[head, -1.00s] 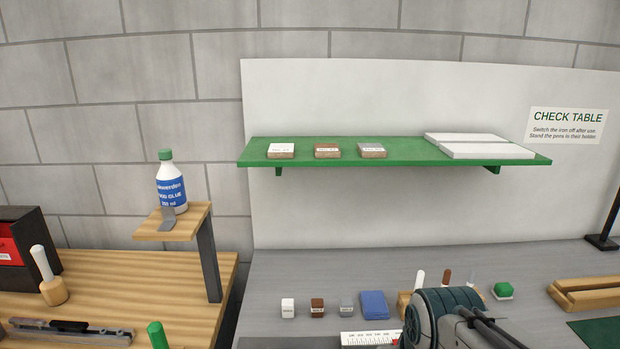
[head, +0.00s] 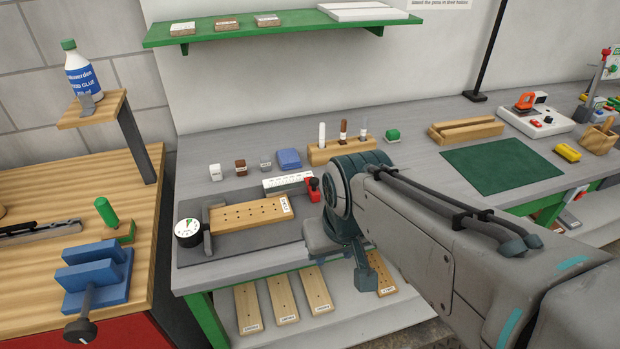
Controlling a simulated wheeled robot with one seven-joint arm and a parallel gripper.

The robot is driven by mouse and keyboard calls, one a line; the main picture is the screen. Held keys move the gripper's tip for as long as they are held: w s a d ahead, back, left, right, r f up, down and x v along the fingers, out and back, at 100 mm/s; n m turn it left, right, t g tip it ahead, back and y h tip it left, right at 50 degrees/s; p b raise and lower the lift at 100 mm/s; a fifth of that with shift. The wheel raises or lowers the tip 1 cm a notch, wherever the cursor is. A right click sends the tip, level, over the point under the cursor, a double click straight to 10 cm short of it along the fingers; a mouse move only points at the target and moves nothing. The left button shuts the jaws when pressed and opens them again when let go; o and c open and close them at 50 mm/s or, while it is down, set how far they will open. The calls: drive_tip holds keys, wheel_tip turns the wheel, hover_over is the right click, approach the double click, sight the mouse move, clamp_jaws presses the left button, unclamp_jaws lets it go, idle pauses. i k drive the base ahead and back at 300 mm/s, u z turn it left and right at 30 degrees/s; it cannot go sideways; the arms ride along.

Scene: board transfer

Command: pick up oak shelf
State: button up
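Several drilled pale wood boards with white end labels are in the head view. One board (head: 250,213) lies in a measuring fixture on the grey table. Others lie side by side on the low shelf under the table: a left one (head: 247,307), a second (head: 283,298), a third (head: 317,289) and one farther right (head: 387,286). The labels are too small to read, so I cannot tell which is the oak shelf. My gripper (head: 365,276) hangs at the table's front edge, partly in front of the rightmost low board. Its fingers are not clear and no board shows in it.
The fixture has a round dial (head: 187,232) and a red clamp (head: 313,188). A pen holder (head: 340,152), small sample blocks and a green mat (head: 500,166) stand on the table. A blue vise (head: 95,277) is on the left bench. A green wall shelf (head: 285,34) hangs above.

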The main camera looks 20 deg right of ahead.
sight(270, 211)
drive_tip(key=z, duration=1.15)
drive_tip(key=i, duration=0.35)
drive_tip(key=u, duration=1.15)
